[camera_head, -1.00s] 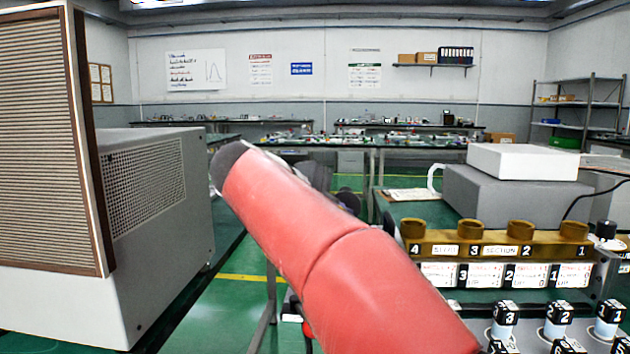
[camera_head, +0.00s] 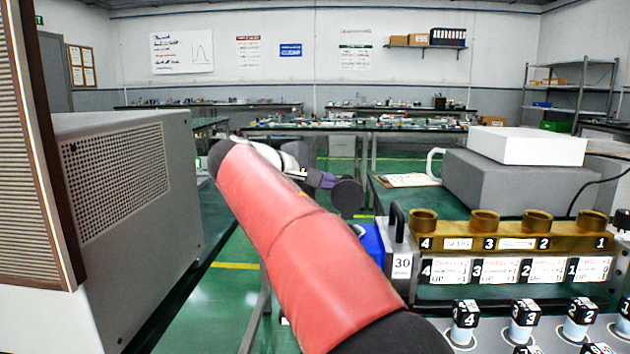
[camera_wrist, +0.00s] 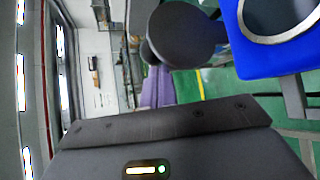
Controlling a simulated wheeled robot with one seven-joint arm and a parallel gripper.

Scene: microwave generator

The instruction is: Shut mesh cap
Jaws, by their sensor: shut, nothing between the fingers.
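I cannot make out a mesh cap for certain in either view. A perforated mesh panel (camera_head: 115,180) is set in the side of a grey housing (camera_head: 150,285) at the left of the head view. My gripper's dark body (camera_wrist: 165,140), with a small lit indicator, fills the bottom of the wrist view; it is shut and empty. In the head view my red arm reaches across the middle and hides much behind it. A blue block (camera_wrist: 275,60) with a pale ring around a round opening is at the upper right of the wrist view, apart from my gripper.
A brass rack (camera_head: 480,243) with numbered sockets stands at right above labelled cards, behind several numbered bottles (camera_head: 524,315). A grey box (camera_head: 510,180) carries a white box (camera_head: 528,146). Green floor shows between the benches.

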